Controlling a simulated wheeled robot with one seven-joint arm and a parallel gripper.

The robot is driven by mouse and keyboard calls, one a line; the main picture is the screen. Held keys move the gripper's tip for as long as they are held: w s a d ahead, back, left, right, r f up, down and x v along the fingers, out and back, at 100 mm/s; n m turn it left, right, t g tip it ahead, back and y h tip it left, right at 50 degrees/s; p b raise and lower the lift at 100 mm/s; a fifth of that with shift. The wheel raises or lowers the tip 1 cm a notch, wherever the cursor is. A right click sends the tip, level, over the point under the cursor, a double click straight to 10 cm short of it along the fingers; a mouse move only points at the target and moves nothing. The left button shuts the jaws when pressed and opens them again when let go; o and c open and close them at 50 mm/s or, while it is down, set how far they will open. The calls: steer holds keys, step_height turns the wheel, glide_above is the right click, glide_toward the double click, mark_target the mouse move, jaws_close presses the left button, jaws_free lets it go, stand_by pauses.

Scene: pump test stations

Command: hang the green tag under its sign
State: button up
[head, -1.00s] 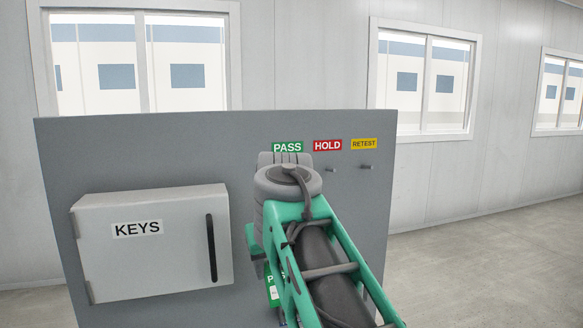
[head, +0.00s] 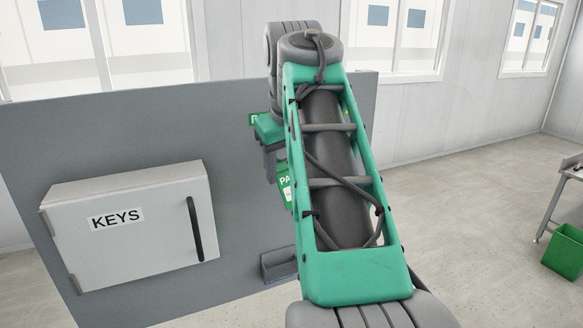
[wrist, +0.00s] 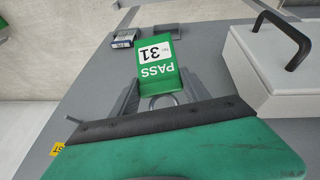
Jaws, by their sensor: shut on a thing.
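The green tag (wrist: 157,62), marked PASS and 31, shows in the wrist view, upside down there. My gripper (wrist: 160,98) is shut on its top end. In the head view the tag (head: 284,187) hangs below my gripper (head: 270,158), in front of the grey board and partly behind my arm. Only a sliver of the green PASS sign (head: 253,119) shows beside my gripper. The peg under that sign is hidden in the head view. In the wrist view one peg (wrist: 73,119) sticks out near the left, by the yellow sign (wrist: 57,150).
A white KEYS cabinet (head: 125,228) with a dark handle juts from the grey board (head: 80,125) at left. A small grey tray (head: 277,265) sits low on the board. A bench (head: 567,175) and green bin (head: 566,253) stand far right, with open floor between.

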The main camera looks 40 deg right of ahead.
steer(key=w+d+f+b, duration=0.1)
steer(key=w+b, duration=0.1)
steer(key=w, duration=0.4)
steer(key=shift+w+d+f, duration=0.15)
steer(key=shift+d+f, duration=0.1)
steer(key=shift+d, duration=0.05)
stand_by(0.9)
steer(key=o, duration=1.2)
